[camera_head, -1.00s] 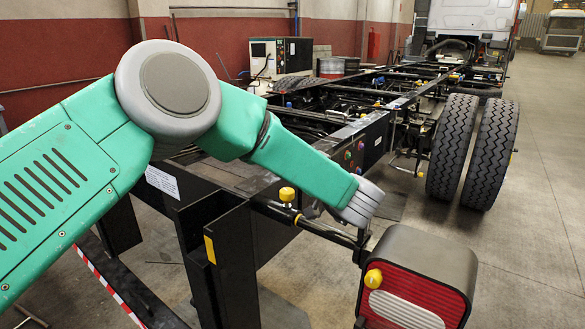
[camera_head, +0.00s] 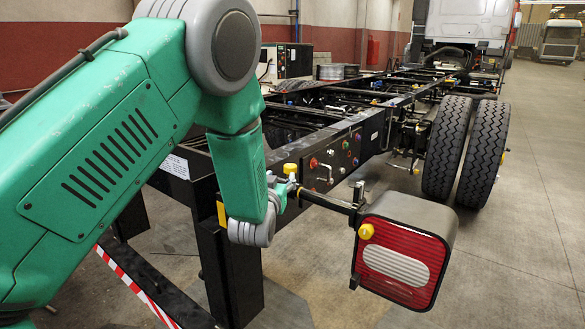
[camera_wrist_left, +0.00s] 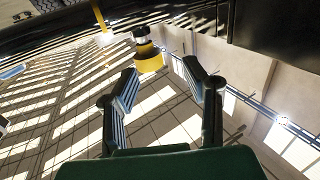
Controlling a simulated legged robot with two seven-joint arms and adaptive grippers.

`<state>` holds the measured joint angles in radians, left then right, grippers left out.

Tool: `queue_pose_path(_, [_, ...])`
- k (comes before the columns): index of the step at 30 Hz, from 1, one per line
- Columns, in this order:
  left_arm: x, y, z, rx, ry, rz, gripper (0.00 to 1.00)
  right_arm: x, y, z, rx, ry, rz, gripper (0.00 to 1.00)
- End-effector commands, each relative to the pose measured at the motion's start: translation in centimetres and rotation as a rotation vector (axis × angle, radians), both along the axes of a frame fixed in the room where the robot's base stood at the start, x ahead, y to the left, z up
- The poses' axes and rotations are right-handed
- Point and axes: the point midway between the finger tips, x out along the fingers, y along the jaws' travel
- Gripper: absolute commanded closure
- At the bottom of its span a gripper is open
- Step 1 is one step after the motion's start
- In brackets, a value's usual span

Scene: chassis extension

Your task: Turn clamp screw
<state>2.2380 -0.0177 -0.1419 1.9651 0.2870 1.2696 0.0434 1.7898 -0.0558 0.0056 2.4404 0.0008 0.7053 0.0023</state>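A yellow knob (camera_head: 290,168), which looks like the clamp screw, sits at the inner end of the bar that carries the tail light (camera_head: 402,250). My left gripper (camera_head: 284,189) is just below and beside this knob, largely hidden behind my wrist. In the left wrist view, the two fingers of my left gripper (camera_wrist_left: 165,80) are spread open with nothing between them. A yellow and black knob (camera_wrist_left: 149,58) shows just beyond the fingertips, apparently apart from them. A second yellow knob (camera_head: 366,231) is on the left side of the tail light. My right gripper is not in view.
The dark chassis frame (camera_head: 335,150) runs back towards a white truck cab (camera_head: 467,20). Twin rear tyres (camera_head: 466,150) stand at the right. A black post (camera_head: 232,262) rises beneath my left wrist. The floor on the right is open.

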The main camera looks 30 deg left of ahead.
Motion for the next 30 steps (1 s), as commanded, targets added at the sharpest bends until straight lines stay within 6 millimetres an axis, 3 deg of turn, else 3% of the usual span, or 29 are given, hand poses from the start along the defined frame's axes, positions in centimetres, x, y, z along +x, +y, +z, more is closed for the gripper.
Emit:
queue_pose_path(6, [4.5,0.7,0.4,0.008,-0.005,-0.002,0.60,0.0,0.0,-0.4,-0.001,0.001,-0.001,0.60])
queue_pose_path(12, [7.4,2.2,0.2,0.005,-0.004,-0.002,0.60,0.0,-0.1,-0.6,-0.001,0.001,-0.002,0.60])
queue_pose_path(18, [8.6,3.0,0.0,0.001,-0.003,-0.003,0.60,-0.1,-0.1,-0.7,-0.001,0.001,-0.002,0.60])
queue_pose_path(26, [8.6,2.7,0.2,0.005,-0.002,-0.002,0.60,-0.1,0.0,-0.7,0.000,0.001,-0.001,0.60])
queue_pose_path(30, [8.6,2.4,0.3,0.007,-0.003,-0.003,1.00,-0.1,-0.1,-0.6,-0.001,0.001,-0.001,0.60])
